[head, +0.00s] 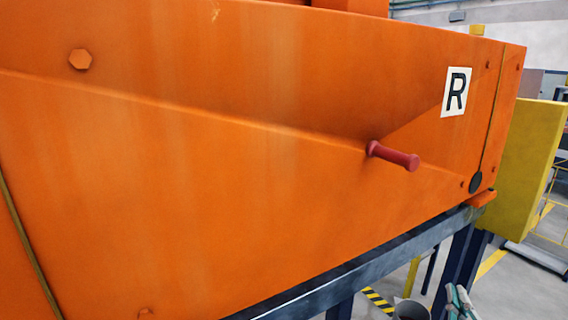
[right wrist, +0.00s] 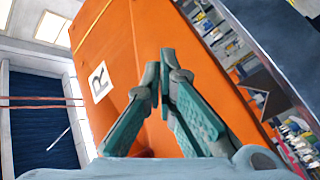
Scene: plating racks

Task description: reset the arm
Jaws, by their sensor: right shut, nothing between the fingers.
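My right gripper (head: 457,303) shows only in part at the bottom right edge of the head view, below the rail under the orange panel. In the right wrist view its green-grey fingers (right wrist: 160,88) come together at the tips, shut and empty, with the orange panel (right wrist: 140,60) behind them. The large orange panel (head: 200,170) fills most of the head view. A dark red peg (head: 393,156) sticks out of it, apart from the gripper. A white plate with the letter R (head: 455,91) is on the panel's right part. My left gripper is not in view.
A dark metal rail (head: 350,274) on legs runs under the panel. A yellow block (head: 528,165) stands at the right. In the right wrist view, cluttered shelves (right wrist: 215,30) stand beyond the panel.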

